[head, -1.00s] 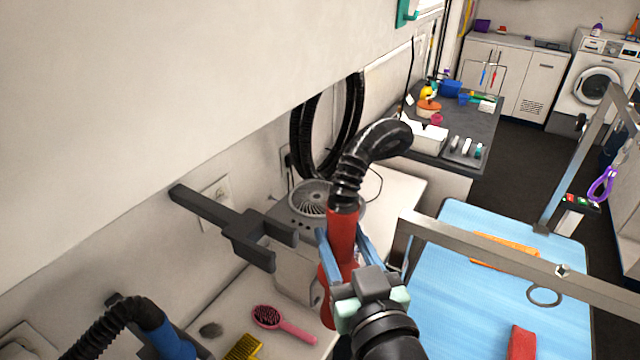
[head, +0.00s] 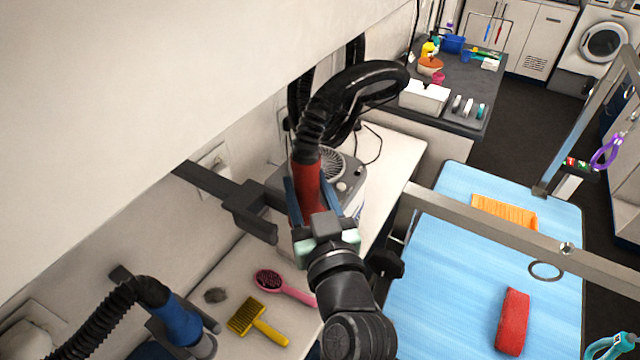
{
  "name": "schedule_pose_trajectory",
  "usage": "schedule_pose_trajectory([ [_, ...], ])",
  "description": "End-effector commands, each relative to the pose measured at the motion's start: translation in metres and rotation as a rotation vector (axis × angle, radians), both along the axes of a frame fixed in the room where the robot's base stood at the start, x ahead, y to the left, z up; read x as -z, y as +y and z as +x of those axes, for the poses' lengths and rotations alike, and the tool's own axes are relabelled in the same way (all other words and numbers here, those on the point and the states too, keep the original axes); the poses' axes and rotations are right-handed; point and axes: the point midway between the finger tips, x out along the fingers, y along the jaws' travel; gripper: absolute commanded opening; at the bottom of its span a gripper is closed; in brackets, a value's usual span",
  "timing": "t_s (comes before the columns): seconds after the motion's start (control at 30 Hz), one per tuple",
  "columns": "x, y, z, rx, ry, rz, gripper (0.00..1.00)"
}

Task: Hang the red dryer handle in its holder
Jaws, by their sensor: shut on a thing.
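The red dryer handle (head: 306,183) is upright in my gripper (head: 305,205), with a black ribbed hose (head: 314,125) rising from its top and bending right. My gripper is shut on it, blue-grey fingers on either side. The dark grey forked holder (head: 248,211) sticks out from the wall on a bar (head: 203,180), its open fork facing right. The handle is just right of the fork's prongs, close to them; whether they touch I cannot tell. The handle's lower end is hidden behind my gripper.
A blue dryer handle (head: 178,325) sits in another holder at lower left. A pink brush (head: 284,287) and a yellow brush (head: 258,320) lie on the counter below. A grey dryer unit (head: 345,185) stands behind the red handle. A blue grooming table (head: 450,270) with a metal bar (head: 490,233) is at right.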

Motion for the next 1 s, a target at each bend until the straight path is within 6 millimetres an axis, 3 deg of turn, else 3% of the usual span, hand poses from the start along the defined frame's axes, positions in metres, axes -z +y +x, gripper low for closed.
schedule_pose_trajectory([
  [1.0,-0.001,0.063,0.046,0.0,-0.006,0.002,0.0],
])
